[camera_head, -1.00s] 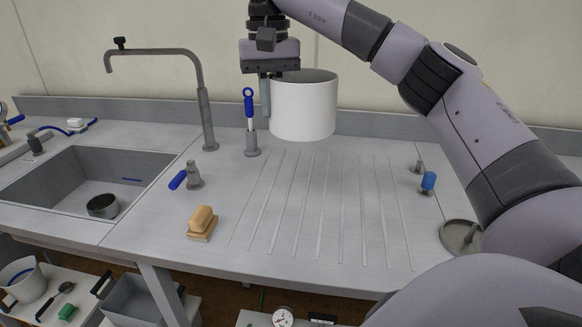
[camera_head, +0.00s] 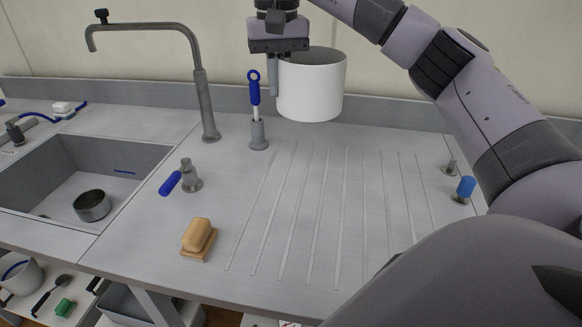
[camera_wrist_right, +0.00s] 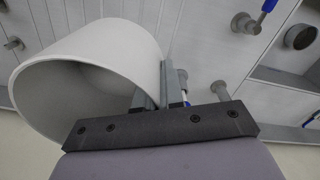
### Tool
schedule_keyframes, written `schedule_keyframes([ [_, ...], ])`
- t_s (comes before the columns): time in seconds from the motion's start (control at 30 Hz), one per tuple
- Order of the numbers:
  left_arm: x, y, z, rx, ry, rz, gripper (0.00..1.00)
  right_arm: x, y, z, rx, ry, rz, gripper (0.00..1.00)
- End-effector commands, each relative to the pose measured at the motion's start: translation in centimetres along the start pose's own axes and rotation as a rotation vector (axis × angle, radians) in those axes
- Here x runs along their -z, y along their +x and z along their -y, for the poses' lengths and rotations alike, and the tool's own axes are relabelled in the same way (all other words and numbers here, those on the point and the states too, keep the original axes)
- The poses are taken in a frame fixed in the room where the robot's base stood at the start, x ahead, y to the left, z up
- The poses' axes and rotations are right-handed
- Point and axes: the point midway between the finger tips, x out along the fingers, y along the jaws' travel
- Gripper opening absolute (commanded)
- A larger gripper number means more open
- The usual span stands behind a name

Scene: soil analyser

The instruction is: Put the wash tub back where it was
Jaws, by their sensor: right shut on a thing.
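The wash tub (camera_head: 312,92) is a white, open-topped cylinder held in the air above the back of the grooved drainboard (camera_head: 330,215). My right gripper (camera_head: 273,75) is shut on the tub's left wall, with its fingers pointing down. In the right wrist view, the tub (camera_wrist_right: 100,65) fills the left side, and the gripper fingers (camera_wrist_right: 155,90) pinch its rim. The tub looks upright in the head view and apart from the counter. My left gripper is not in view.
A blue-handled brush in a grey holder (camera_head: 259,134) stands just left of the tub. A tall faucet (camera_head: 205,105) and sink (camera_head: 130,165) lie further left. A tap with a blue lever (camera_head: 190,178) and a wooden brush (camera_head: 197,236) sit left of the grooves. The drainboard is clear.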

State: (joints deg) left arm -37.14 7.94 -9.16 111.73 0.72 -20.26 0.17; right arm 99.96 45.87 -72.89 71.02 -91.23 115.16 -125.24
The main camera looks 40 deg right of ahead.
Motion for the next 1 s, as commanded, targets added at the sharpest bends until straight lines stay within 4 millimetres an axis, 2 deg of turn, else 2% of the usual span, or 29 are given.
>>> schedule_keyframes([
  [0.03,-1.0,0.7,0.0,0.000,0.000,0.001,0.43,0.0,2.2,0.0,-0.002,-0.002,0.005,0.00],
  [0.1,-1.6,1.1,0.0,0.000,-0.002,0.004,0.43,0.0,4.0,-0.1,-0.002,-0.001,0.004,0.00],
  [0.27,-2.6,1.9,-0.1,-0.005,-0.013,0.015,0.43,-0.1,7.7,0.0,-0.001,0.000,0.004,0.00],
  [0.4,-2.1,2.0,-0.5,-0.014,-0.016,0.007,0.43,0.0,10.4,-0.1,-0.002,0.001,0.003,0.00],
  [0.5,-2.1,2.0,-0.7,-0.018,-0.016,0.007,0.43,-0.1,12.0,-0.1,-0.002,0.001,0.001,0.00],
  [0.77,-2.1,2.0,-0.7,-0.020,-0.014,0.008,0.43,0.0,13.8,-0.1,-0.002,0.002,0.001,0.00],
  [1.0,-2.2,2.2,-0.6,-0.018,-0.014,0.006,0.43,-0.1,17.1,-0.1,-0.002,0.001,0.001,0.00],
])
